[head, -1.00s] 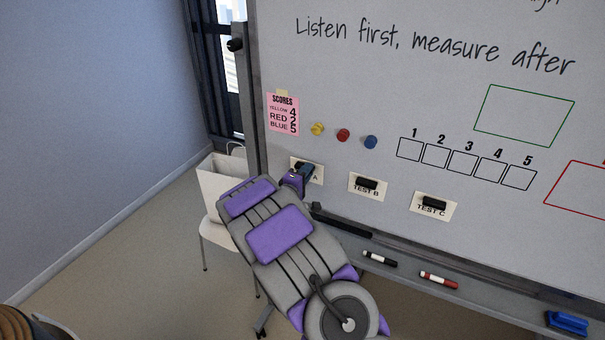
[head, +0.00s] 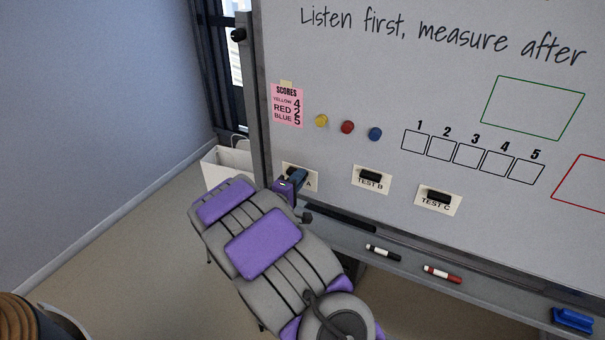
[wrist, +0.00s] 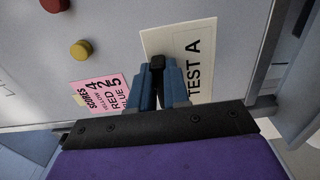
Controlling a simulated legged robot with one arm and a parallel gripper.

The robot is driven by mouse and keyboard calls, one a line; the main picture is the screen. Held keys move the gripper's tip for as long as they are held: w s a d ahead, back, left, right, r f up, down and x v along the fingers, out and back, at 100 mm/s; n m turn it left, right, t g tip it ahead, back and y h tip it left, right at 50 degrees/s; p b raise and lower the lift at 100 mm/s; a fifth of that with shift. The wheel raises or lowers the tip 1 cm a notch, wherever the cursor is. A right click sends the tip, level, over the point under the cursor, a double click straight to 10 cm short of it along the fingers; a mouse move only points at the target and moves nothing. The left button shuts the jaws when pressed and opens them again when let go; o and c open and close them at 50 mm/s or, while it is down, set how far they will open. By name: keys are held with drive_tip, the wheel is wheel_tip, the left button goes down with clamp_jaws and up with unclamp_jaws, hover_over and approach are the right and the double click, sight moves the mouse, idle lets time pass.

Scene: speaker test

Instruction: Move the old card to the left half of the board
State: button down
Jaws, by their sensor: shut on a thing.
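The white TEST A card (head: 313,177) is at the lower left of the board, below the pink SCORES card (head: 287,106). My gripper (head: 297,177) is at this card and partly covers it. In the wrist view, the blue fingers (wrist: 158,86) are shut on the black handle (wrist: 157,63) of the TEST A card (wrist: 199,45). Whether the card touches the board is unclear. The TEST B card (head: 361,186) and TEST C card (head: 426,204) are on the board to the right, each with a black handle. No card is visibly marked old.
Yellow, red and blue round magnets (head: 347,127) sit above the cards. The numbered boxes (head: 468,153) are to their right. The marker tray (head: 480,290) runs below, with two markers and a blue eraser (head: 573,319). A white bag (head: 221,168) stands behind my arm.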

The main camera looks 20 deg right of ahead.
drive_tip(key=shift+x, duration=3.75)
drive_tip(key=shift+w+d+p, duration=0.35)
drive_tip(key=shift+d, duration=0.05)
drive_tip(key=c, duration=0.6)
unclamp_jaws()
drive_tip(key=shift+a, duration=0.1)
